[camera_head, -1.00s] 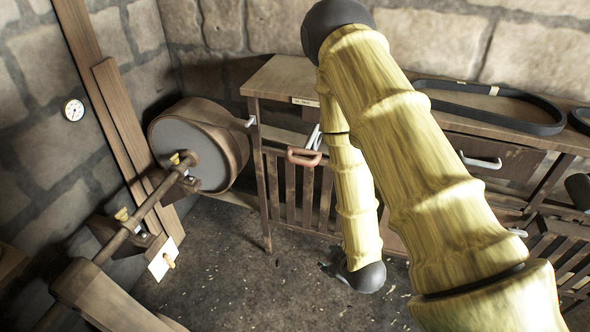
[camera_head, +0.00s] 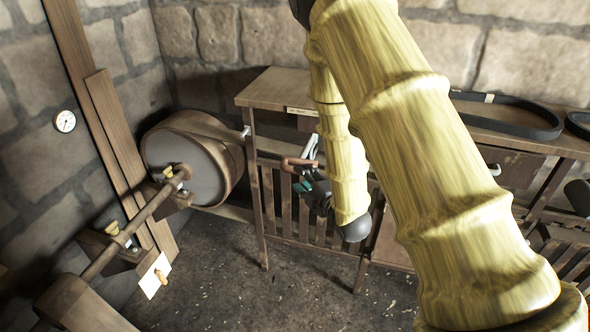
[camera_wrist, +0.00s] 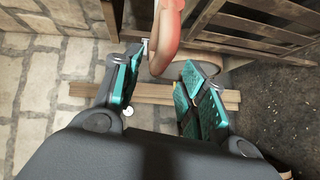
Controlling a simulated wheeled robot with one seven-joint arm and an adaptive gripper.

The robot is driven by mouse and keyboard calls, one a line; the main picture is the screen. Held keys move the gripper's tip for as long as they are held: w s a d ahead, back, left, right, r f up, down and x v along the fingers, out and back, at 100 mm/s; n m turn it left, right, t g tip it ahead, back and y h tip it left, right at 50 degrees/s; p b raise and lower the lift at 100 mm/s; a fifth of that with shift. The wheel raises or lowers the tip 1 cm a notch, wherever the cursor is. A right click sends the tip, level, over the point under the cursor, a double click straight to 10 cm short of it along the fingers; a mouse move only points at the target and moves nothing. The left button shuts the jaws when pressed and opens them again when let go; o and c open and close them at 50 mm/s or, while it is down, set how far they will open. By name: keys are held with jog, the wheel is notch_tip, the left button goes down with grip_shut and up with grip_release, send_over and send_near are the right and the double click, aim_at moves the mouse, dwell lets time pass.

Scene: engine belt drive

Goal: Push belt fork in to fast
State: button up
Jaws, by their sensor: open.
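The belt fork's handle appears to be the orange-brown loop (camera_head: 296,163) on a metal bar at the front of the wooden bench. In the wrist view the handle (camera_wrist: 167,38) reaches down between my gripper's two teal-padded fingers. My gripper (camera_head: 303,183) is open, just below and beside the handle in the head view. In the wrist view, gaps show between the handle and the finger pads (camera_wrist: 158,72), mainly on the right. I cannot tell whether either finger touches it. The fork's far end and any fast marking cannot be made out.
A large drum pulley (camera_head: 190,160) on a shaft (camera_head: 135,222) stands at the left. The wooden bench (camera_head: 270,92) has a slatted front (camera_head: 285,200) behind my gripper. A black belt (camera_head: 520,115) lies on the bench at right. The floor in front is open.

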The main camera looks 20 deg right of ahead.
jog(key=shift+p+x, duration=0.55)
jog(key=shift+x, duration=2.3)
grip_shut()
jog(key=shift+w+d, duration=0.1)
